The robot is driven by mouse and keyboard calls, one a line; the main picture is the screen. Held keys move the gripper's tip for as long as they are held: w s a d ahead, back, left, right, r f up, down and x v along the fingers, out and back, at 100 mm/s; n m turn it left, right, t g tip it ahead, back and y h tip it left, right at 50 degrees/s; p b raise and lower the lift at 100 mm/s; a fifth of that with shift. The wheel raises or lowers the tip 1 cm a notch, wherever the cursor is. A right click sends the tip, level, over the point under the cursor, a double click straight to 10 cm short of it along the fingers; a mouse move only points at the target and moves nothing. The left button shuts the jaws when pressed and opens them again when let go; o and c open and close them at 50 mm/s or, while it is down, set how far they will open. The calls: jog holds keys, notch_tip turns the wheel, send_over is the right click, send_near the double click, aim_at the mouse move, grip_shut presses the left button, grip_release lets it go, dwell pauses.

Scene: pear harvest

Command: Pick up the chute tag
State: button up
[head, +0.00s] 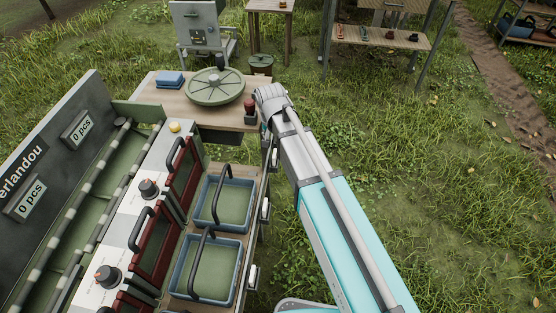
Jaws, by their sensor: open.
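I cannot make out for sure which thing is the chute tag. Small whitish pieces (265,210) sit along the right edge of the sorting stand, too small to identify; another (252,276) is lower down. The sorting machine (150,190) has chutes with dark red gates (184,170) and black handles. My arm reaches up from the lower right, and its grey wrist joint ends beside the right edge of the wooden table (205,117). My gripper does not show; it seems hidden behind the wrist and arm.
Two blue baskets (249,186) with black handles stand beside the gates. The table holds a round green turntable (214,87), a blue box (170,79) and a dark red stamp-like object (250,112). A grey cabinet (200,30) and shelves (380,38) stand behind. Grass at right is open.

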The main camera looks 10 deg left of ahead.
aim_at(274, 153)
jog(key=shift+a, duration=0.2)
jog(key=shift+w+f, duration=0.1)
jog(key=shift+f, duration=0.05)
jog(key=f+b, duration=0.5)
jog(key=w+f+b, duration=0.1)
jog(key=f+b, duration=0.2)
jog(key=shift+w, duration=0.1)
jog(key=shift+f, duration=0.15)
dwell(0.4)
jog(key=shift+b, duration=0.3)
jog(key=shift+w+d+f+b, duration=0.1)
jog(key=shift+w+f+b, duration=0.15)
jog(key=shift+f+b, duration=0.6)
jog(key=shift+w+a+f+b, duration=0.1)
jog(key=shift+w+f+b, duration=0.1)
jog(key=shift+f+b, duration=0.65)
jog(key=shift+w+d+f+b, duration=0.1)
jog(key=shift+w+f+b, duration=0.15)
jog(key=shift+f+b, duration=0.55)
grip_shut()
